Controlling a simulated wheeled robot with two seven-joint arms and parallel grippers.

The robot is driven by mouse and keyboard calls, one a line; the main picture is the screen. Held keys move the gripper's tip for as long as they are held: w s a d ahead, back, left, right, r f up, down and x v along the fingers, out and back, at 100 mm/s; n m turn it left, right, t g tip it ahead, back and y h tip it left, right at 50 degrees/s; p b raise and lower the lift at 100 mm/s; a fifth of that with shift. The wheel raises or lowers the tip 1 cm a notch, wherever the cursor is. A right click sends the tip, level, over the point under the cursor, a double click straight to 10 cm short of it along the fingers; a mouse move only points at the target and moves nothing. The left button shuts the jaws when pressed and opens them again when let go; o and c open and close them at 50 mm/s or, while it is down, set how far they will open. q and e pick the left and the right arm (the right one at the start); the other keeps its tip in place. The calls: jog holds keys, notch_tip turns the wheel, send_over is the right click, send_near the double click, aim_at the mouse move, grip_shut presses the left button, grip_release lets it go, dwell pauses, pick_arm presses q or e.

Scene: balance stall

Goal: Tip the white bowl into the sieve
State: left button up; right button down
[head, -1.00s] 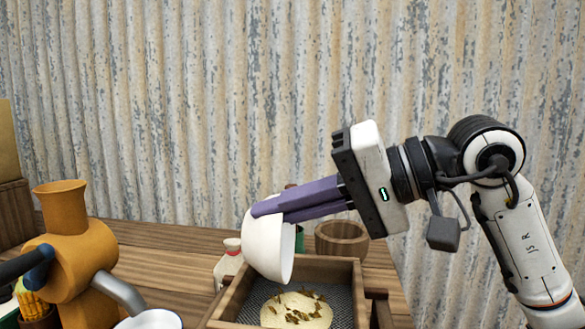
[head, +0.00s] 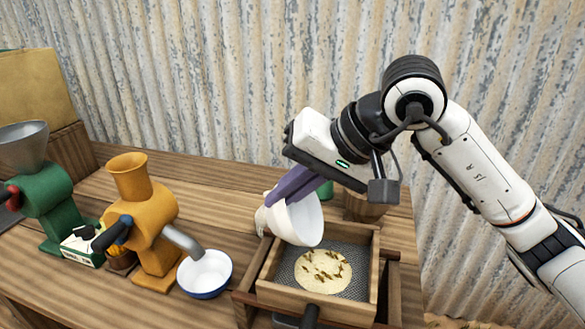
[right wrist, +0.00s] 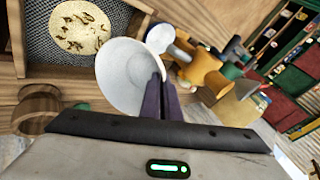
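The white bowl (head: 303,224) is tipped steeply over the back left of the sieve, its mouth facing right and down. The inside that shows looks bare. My right gripper (head: 282,196) is shut on the bowl's rim with its purple fingers; the grip also shows in the right wrist view (right wrist: 161,98), on the bowl (right wrist: 122,76). The sieve (head: 362,280) is a wooden frame with dark mesh. A pale round heap (head: 318,272) with greenish-brown bits lies on the mesh; it also shows in the right wrist view (right wrist: 80,22). My left gripper is not in view.
An orange grinder (head: 150,215) stands left of the sieve, with a blue-rimmed white bowl (head: 205,272) under its spout. A green grinder (head: 48,195) stands farther left. A wooden tub (head: 365,208) stands behind the sieve. A corrugated wall closes the back.

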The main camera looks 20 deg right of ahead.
aim_at(310, 239)
jog(key=p, duration=0.1)
jog(key=a+h+p, duration=0.1)
jog(key=p, duration=0.1)
jog(key=shift+w+r+g, duration=0.2)
jog(key=shift+w+g, duration=0.2)
jog(key=w+a+f+g+h, duration=0.2)
jog(key=a+f+g+h, duration=0.1)
jog(key=h, duration=0.5)
jog(key=shift+w+a+f+n+g+h, duration=0.35)
jog(key=shift+f+g, duration=0.4)
jog(key=shift+g, duration=0.65)
jog(key=shift+s, duration=0.1)
jog(key=shift+n, duration=0.75)
jog(key=s+d, duration=0.3)
jog(key=d, duration=0.2)
jog(key=s+d+f, duration=0.1)
jog(key=s+d, duration=0.1)
jog(key=shift+s+d+f, duration=0.1)
jog(key=shift+s+d, duration=0.05)
jog(key=shift+s, duration=0.15)
jog(key=s+d+f+n, duration=0.1)
jog(key=s+d, duration=0.4)
jog(key=s, duration=0.2)
jog(key=shift+t, duration=0.4)
jog(key=shift+s, duration=0.1)
